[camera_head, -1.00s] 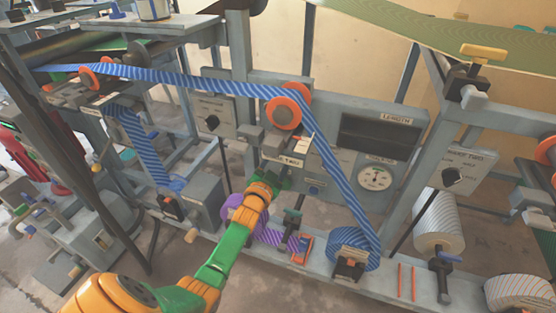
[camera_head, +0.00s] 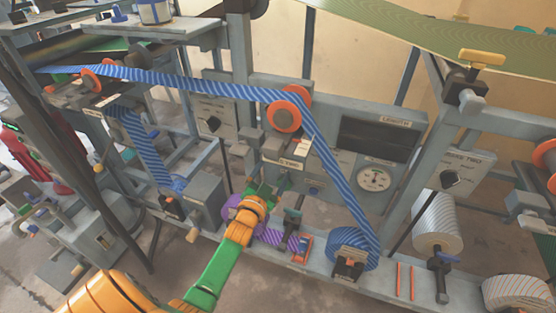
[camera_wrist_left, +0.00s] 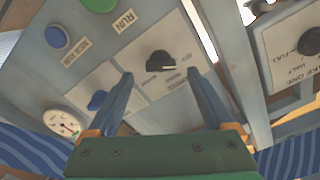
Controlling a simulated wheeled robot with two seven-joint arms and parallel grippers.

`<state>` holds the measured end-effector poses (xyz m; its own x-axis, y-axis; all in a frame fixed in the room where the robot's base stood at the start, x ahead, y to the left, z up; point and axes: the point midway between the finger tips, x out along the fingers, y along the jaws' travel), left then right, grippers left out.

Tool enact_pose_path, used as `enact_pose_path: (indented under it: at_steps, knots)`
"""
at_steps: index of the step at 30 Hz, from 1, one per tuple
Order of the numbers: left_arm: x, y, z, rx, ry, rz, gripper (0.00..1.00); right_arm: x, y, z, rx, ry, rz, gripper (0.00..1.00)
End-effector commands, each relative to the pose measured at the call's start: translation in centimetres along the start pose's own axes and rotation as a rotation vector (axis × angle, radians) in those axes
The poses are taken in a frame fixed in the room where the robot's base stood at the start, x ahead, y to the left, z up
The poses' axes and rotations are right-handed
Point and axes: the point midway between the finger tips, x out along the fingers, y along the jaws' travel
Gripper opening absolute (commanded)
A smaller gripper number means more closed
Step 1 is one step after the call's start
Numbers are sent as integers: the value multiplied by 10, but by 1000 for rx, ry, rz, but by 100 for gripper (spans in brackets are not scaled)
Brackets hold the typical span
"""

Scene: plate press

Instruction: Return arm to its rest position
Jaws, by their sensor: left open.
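My left arm, green and orange, comes in from the lower left in the head view. Its green gripper (camera_head: 263,188) is in front of the machine's middle, below the orange-rimmed roller (camera_head: 287,109). In the left wrist view the gripper's two fingers (camera_wrist_left: 157,76) stand wide apart with nothing held between them. A black rotary knob (camera_wrist_left: 160,61) on a grey panel shows between and beyond the fingertips. I cannot tell how far the knob is from them. My right gripper is in neither view.
A blue striped web (camera_head: 335,170) runs over the roller down to a blue roll (camera_head: 350,240). A purple roll (camera_head: 231,212) sits close by my gripper. The wrist view shows a green button (camera_wrist_left: 99,3), blue buttons and a dial (camera_wrist_left: 64,124). A white roll (camera_head: 437,222) stands at right.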

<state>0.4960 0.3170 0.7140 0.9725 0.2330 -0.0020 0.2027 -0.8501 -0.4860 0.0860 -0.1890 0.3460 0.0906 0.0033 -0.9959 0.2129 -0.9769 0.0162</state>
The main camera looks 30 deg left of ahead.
Motion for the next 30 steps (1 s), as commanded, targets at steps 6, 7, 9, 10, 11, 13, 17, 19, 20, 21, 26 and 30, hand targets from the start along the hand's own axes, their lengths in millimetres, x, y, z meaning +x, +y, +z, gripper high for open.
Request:
enact_pose_path:
  at_steps: [6, 7, 9, 10, 11, 13, 17, 19, 20, 21, 26, 30]
  knots:
    - [-29, -1, -1, 0, 0, 0, 86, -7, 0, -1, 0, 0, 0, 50]
    - [-30, 0, -1, 0, 0, 0, 86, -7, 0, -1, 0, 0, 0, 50]
    - [-31, 0, 0, 0, 0, -1, 86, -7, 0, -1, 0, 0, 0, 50]
    - [-31, 0, 0, 0, 0, -1, 86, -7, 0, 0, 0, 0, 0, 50]
    - [-30, 0, 0, 0, 0, -1, 86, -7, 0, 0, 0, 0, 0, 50]
    - [-30, 0, 0, 0, 0, -1, 86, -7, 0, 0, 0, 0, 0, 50]
    - [-30, 0, 0, 0, 0, -1, 86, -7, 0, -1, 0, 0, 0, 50]
    - [-31, 2, 2, -2, -6, 4, 86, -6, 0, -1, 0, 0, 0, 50]
    - [-32, 6, 6, -6, -18, 14, 86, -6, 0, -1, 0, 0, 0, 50]
    - [-35, 16, 18, -16, -51, 39, 86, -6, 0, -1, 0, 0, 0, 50]
    - [-89, 103, 116, -89, -353, 256, 86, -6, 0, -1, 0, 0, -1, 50]
    - [-183, 169, 202, -126, -674, 444, 86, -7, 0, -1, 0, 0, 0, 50]
